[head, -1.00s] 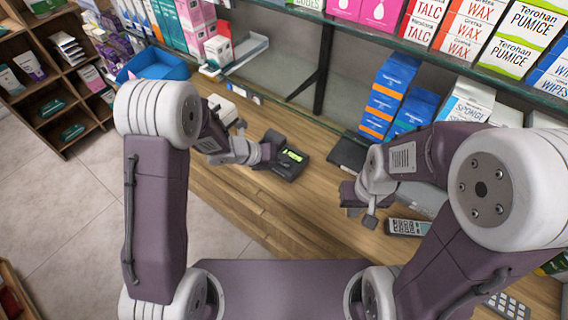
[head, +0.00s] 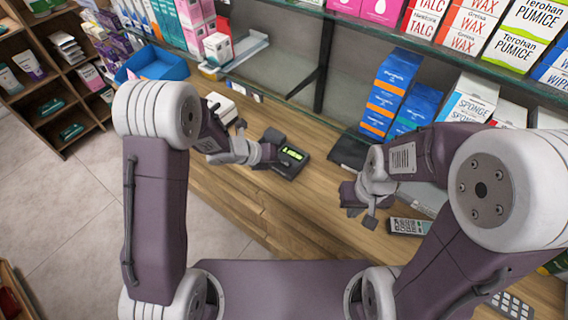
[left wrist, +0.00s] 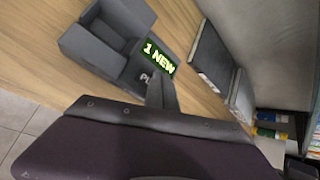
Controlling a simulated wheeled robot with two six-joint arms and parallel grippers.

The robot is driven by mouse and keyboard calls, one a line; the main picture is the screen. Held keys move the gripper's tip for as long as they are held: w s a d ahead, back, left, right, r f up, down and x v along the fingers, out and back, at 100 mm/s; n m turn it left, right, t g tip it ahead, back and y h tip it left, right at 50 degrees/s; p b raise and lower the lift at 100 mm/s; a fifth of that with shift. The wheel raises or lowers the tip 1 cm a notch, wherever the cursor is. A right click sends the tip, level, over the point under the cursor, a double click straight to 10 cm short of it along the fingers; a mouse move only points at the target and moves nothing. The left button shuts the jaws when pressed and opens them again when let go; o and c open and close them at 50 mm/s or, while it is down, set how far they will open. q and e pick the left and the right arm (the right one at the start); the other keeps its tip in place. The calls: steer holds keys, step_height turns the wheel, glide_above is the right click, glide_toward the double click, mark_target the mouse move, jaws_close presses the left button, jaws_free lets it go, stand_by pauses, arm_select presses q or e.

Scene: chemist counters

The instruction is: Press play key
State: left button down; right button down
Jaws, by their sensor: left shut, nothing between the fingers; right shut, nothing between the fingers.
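A dark answering machine (head: 291,168) with a lit green display lies on the wooden counter. In the left wrist view the machine (left wrist: 92,52) shows "1 NEW" on its display (left wrist: 159,57), with the letters "PL" below it; the rest of that label and the key are hidden behind my finger. My left gripper (head: 272,157) is shut and empty, its tips at the near left side of the machine; its shut fingers (left wrist: 161,94) show just below the label. I cannot tell whether they touch. My right gripper (head: 370,219) is shut and empty over the counter, further right.
A grey handset (head: 409,226) with keys lies right of my right gripper. A flat black item (head: 347,153) lies behind, between the grippers. A white object (head: 222,108) stands behind my left arm. Shelves of boxes (head: 388,95) rise at the back. The counter front (head: 270,215) is clear.

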mark_target(281, 164)
arm_select(q)
steer(key=shift+f+b, duration=0.35)
steer(key=shift+b, duration=0.05)
stand_by(0.6)
steer(key=shift+r, duration=0.15)
steer(key=shift+r+p, duration=0.6)
steer(key=shift+r, duration=0.05)
step_height(281, 164, up, 5)
steer(key=p, duration=0.4)
steer(key=shift+r, duration=0.1)
stand_by(0.4)
stand_by(0.3)
